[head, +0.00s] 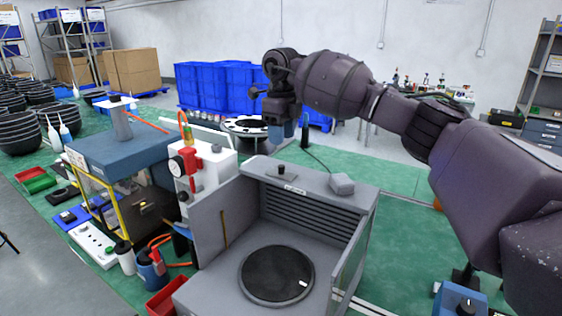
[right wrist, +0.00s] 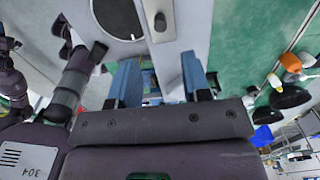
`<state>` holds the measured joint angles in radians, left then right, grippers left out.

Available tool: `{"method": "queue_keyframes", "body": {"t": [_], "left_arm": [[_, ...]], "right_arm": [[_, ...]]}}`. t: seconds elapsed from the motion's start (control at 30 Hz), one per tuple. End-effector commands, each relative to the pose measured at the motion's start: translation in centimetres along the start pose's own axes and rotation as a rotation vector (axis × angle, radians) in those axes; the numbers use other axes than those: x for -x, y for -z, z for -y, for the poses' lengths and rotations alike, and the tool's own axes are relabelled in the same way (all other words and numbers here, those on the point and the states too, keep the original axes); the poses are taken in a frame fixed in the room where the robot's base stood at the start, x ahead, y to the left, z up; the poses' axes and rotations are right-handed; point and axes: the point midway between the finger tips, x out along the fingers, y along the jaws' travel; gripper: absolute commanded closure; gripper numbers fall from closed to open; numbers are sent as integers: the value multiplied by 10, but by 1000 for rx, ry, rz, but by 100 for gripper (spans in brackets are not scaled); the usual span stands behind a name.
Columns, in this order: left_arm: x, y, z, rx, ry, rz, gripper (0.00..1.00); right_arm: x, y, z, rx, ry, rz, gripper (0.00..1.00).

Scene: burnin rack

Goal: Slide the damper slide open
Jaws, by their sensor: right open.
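A grey open-fronted enclosure (head: 205,240) stands at the lower centre of the head view. Its top ledge carries a small dark knob (head: 281,170) beside a white label (head: 295,189); I cannot tell for sure that this is the damper slide. A knob (right wrist: 160,22) on a grey strip shows in the right wrist view, ahead of the fingers. My right gripper (head: 290,131) hangs above and behind the ledge, fingers down, apart from it. In the right wrist view its two blue fingers (right wrist: 159,72) are spread and hold nothing. My left gripper is not in view.
A round black plate (head: 277,275) lies inside the enclosure. Green floor is clear behind right.

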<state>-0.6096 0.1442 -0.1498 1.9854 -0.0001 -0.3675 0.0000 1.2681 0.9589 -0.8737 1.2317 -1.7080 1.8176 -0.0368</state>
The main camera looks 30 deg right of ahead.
Motion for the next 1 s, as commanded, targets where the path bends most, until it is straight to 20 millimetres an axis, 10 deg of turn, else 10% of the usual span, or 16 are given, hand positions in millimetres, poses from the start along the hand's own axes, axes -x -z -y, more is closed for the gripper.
{"method": "queue_keyframes", "body": {"t": [0.43,1.0], "left_arm": [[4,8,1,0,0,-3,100],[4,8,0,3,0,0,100]], "right_arm": [[-71,0,-1,1,-3,-1,56],[-85,0,0,1,-1,1,65]]}}
